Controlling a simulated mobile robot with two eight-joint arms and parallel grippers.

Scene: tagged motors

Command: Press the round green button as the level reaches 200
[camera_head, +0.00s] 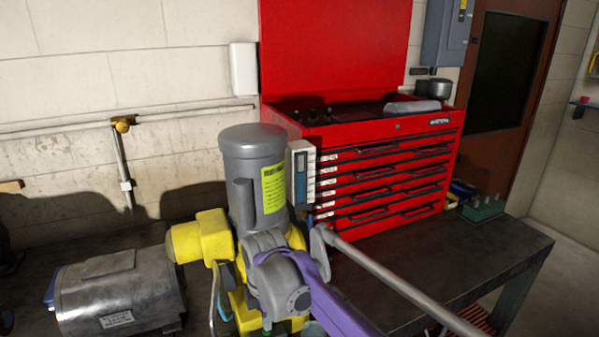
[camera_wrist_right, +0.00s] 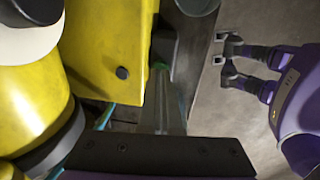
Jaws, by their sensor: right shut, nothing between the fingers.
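A small green spot (camera_wrist_right: 160,66), seemingly the round green button, shows at the tips of my right gripper (camera_wrist_right: 162,80) in the right wrist view. The gripper is shut and empty; its tips cover most of the green, and I cannot tell whether they touch it. Beside it is the yellow body (camera_wrist_right: 110,60) of a machine, also in the head view (camera_head: 205,236), topped by a grey cylinder (camera_head: 253,165). My purple right arm (camera_head: 338,305) reaches its front. My left gripper (camera_wrist_right: 232,62) shows open and empty in the wrist view. No level reading is legible.
A white box with a blue-grey panel (camera_head: 301,172) stands behind the machine. A grey motor (camera_head: 118,292) lies at left. A red tool chest (camera_head: 395,165) stands behind on the dark bench (camera_head: 475,255). A long grey rod (camera_head: 400,285) crosses at right. The bench's right part is mostly clear.

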